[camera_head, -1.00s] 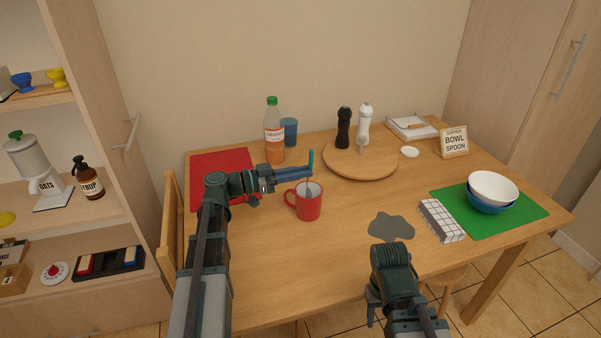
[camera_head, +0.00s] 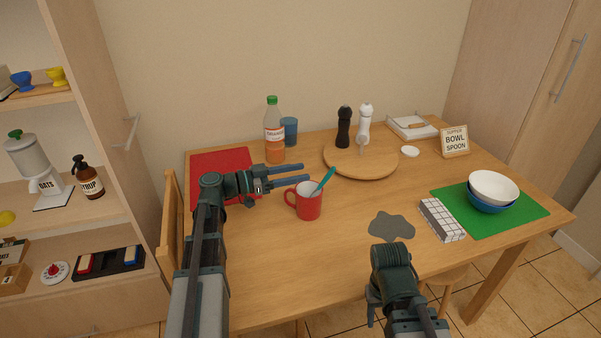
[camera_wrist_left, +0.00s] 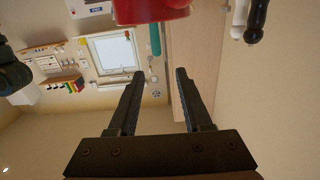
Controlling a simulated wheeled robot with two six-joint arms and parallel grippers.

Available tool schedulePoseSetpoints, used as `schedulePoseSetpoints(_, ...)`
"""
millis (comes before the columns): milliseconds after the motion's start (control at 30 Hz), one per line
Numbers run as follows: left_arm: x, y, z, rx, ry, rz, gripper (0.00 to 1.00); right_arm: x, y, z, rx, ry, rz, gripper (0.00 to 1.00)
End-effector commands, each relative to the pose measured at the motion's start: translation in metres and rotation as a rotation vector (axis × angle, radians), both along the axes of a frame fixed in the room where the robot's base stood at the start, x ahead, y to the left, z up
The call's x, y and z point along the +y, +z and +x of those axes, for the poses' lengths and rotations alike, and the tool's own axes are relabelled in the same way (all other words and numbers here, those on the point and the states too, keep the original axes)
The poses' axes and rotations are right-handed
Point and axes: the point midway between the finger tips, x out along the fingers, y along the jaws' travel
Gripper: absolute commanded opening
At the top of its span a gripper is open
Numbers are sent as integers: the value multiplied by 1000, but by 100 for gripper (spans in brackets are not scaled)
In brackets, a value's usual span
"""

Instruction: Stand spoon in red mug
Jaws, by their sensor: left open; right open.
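The red mug (camera_head: 308,206) stands upright on the table, left of centre. The teal spoon (camera_head: 324,180) stands in it, tilted to the right, with its handle above the rim. Its lower end is hidden inside the mug. My left gripper (camera_head: 302,172) is open and empty, just behind and left of the mug, apart from the spoon. In the left wrist view the open fingers (camera_wrist_left: 160,72) have nothing between them; the mug (camera_wrist_left: 150,8) and the spoon handle (camera_wrist_left: 155,40) show beyond them. My right gripper (camera_head: 372,308) is low at the table's front edge, partly hidden by its own arm.
A juice bottle (camera_head: 274,138) and blue cup (camera_head: 290,131) stand behind the mug. A round board (camera_head: 375,168) holds two mills. A grey puddle-shaped patch (camera_head: 391,227), a tiled box (camera_head: 441,220) and bowls (camera_head: 492,190) on a green mat (camera_head: 530,211) lie to the right.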

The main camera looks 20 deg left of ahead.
Motion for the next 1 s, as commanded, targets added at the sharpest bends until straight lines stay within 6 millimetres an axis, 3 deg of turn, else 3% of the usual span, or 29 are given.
schedulePoseSetpoints(500, 86, 0, -58, 0, 2, 0, 50, 0, 0, 0, 0, 0, 0, 50)
schedulePoseSetpoints(700, 101, 0, -68, 0, 0, 0, 50, 0, 0, 0, 0, 0, 0, 50)
schedulePoseSetpoints(1000, 104, 0, -71, 0, -1, 0, 50, 0, 0, 0, 0, 0, 0, 50)
